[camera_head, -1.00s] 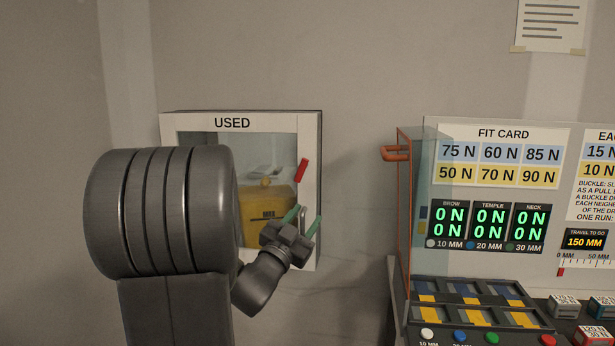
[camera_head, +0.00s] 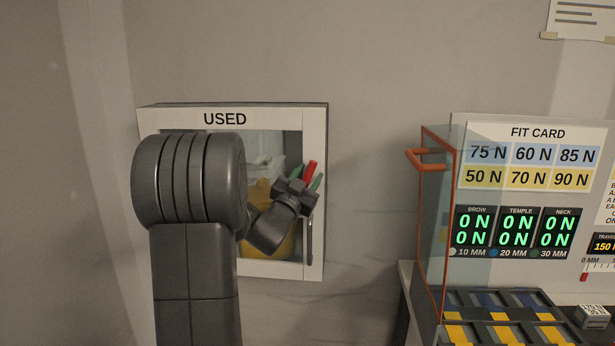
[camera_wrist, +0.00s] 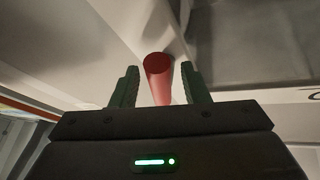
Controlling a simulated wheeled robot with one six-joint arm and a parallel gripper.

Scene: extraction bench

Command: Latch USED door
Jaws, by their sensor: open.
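The USED cabinet (camera_head: 314,130) is a white-framed box on the wall with a clear door. A red latch handle (camera_head: 311,168) sits on the right side of the door frame, slanting up to the right. My gripper (camera_head: 312,178) is at this handle, its green fingers on either side of it. A grey vertical door handle (camera_head: 310,242) shows below my gripper. My arm hides part of the door.
A yellow container (camera_head: 284,246) is behind the clear door. To the right, a clear panel with an orange frame and orange handle (camera_head: 428,160) stands at the bench edge, beside the FIT CARD board (camera_head: 535,155). The wall between is clear.

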